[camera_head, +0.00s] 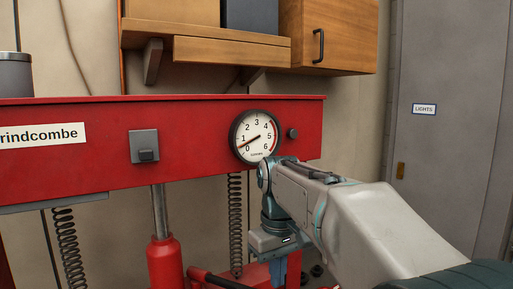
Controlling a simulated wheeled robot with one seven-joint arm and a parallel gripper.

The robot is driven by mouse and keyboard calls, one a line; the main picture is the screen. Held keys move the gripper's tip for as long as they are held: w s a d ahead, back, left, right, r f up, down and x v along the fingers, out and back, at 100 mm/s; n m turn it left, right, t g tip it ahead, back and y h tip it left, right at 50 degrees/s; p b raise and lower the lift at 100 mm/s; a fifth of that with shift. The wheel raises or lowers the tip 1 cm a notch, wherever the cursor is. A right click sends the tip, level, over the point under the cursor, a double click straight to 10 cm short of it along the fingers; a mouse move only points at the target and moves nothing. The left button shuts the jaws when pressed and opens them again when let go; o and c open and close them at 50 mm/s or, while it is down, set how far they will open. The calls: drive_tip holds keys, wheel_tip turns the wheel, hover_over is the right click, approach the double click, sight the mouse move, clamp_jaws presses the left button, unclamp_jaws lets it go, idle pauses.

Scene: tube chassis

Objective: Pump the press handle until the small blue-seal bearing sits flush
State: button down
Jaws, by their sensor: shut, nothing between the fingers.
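The red press fills the left and middle of the head view, with its crossbeam (100,160) across the picture. Its red jack (165,262) with a steel ram stands below the beam. A dark bar with a red end, which looks like the press handle (222,282), shows at the bottom edge, partly cut off. The round pressure gauge (256,137) has its needle between 0 and 1. My gripper (285,272) points down below the gauge, fingers shut and empty, right of the bar. I cannot tell whether it touches the bar. The small blue-seal bearing is not in view.
Long springs (235,225) hang under the beam on both sides of the jack. A wooden shelf and a wall cabinet (345,35) are above. A grey door (450,140) stands at the right. My arm covers the lower right.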

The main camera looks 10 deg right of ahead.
drive_tip(key=shift+f, duration=0.1)
idle(0.3)
wheel_tip(320, 180, down, 15)
drive_tip(key=b, duration=1.1)
idle(0.9)
wheel_tip(320, 180, up, 15)
drive_tip(key=p, duration=1.2)
drive_tip(key=shift+p, duration=0.35)
drive_tip(key=shift+f, duration=0.15)
